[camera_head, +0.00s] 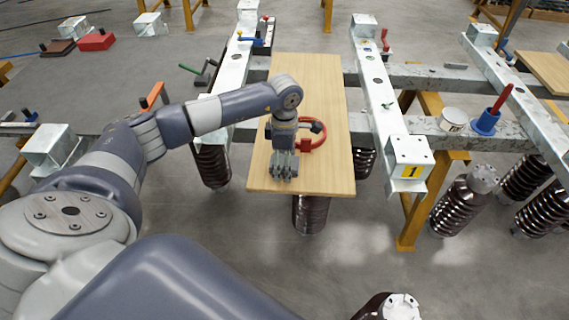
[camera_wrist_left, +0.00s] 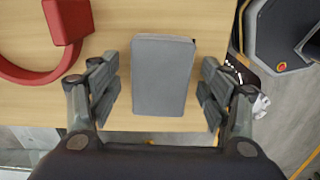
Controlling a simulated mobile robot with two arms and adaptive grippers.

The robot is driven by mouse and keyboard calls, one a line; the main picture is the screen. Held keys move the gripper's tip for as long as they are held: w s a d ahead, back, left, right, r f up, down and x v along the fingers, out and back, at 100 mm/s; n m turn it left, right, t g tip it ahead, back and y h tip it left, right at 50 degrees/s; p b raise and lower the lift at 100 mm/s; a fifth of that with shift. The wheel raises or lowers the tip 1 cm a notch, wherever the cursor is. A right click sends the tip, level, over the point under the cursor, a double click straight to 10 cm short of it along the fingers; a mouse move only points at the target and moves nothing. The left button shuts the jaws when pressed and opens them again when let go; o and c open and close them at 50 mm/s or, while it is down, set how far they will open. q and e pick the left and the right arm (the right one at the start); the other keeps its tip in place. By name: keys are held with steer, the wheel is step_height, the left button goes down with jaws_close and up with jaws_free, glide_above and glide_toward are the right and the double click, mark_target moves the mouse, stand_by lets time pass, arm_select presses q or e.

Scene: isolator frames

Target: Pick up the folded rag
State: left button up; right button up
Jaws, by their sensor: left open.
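The folded rag (camera_wrist_left: 162,78) is a grey, flat rectangular block on a light wooden board (camera_wrist_left: 215,20). In the left wrist view it lies between the two fingers of my left gripper (camera_wrist_left: 160,95), with a gap on each side. The gripper is open. In the head view my left gripper (camera_head: 284,166) is over the near end of the board (camera_head: 320,120) and hides most or all of the rag. My right gripper is not in view.
A red ring-shaped tool (camera_head: 314,138) lies on the board close behind my left gripper; it also shows in the left wrist view (camera_wrist_left: 68,50). Metal beams (camera_head: 385,105) flank the board. A blue holder with a red handle (camera_head: 487,121) and a white tub (camera_head: 453,120) stand at right.

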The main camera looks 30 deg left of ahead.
arm_select(q)
steer(key=c, duration=1)
steer(key=shift+c, duration=0.2)
steer(key=shift+r+p, duration=0.3)
steer(key=shift+r, duration=0.2)
steer(key=r+p, duration=0.2)
steer(key=r, duration=0.1)
steer(key=shift+s, duration=0.2)
steer(key=s+d+p, duration=0.2)
steer(key=s, duration=0.5)
steer(key=s+d+r+p, duration=0.1)
steer(key=s+d, duration=0.1)
steer(key=s, duration=0.6)
steer(key=shift+d+p, duration=0.25)
steer(key=shift+p, duration=0.1)
